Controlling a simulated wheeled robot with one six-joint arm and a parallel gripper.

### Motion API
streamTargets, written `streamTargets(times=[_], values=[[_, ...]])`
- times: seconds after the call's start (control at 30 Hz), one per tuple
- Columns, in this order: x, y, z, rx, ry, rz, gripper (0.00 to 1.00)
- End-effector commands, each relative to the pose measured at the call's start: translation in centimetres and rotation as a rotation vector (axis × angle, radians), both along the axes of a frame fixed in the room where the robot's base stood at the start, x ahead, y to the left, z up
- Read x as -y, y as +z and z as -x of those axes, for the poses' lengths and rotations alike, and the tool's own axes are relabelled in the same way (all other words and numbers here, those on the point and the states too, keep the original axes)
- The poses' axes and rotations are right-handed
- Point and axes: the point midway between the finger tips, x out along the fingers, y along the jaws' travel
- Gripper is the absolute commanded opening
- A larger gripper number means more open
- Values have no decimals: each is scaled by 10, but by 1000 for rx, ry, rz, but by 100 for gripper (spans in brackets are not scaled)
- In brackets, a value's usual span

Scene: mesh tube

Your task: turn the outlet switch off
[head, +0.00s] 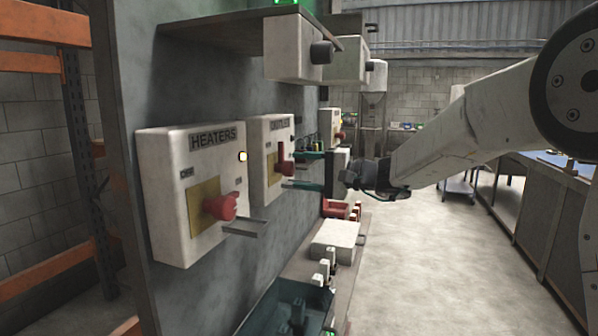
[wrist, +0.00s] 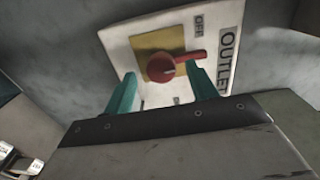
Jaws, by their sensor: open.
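The outlet switch box (head: 271,148) is a white box on the grey panel, and its red knob (head: 281,166) shows on the face. In the wrist view the OUTLET box (wrist: 155,28) appears turned sideways, with OFF printed at the upper right. The red knob (wrist: 162,67) sits on a yellow plate, its handle pointing right, towards the OUTLET label. My gripper (head: 290,171) is open in front of the box. Its two teal fingers (wrist: 163,73) are spread to either side of the knob, apart from each other. I cannot tell whether either touches it.
The HEATERS box (head: 170,160) with a red knob stands to the left. A grey shelf (head: 226,36) with white boxes is above. A teal bin (head: 285,305) and a white box (head: 338,238) lie below.

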Motion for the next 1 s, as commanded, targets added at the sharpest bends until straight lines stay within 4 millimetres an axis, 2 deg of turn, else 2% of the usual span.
streamTargets(times=[0.13, 0.33, 0.5, 0.83, 0.93, 1.0], values=[[27, 0, 9, 1, -5, 1, 57], [53, 0, 18, 0, -2, 1, 57], [60, 0, 21, 1, -2, 1, 57], [60, -1, 22, -29, 1, -4, 57], [58, -27, 35, -106, 46, 62, 57], [57, -52, 56, -175, 92, 143, 57]])
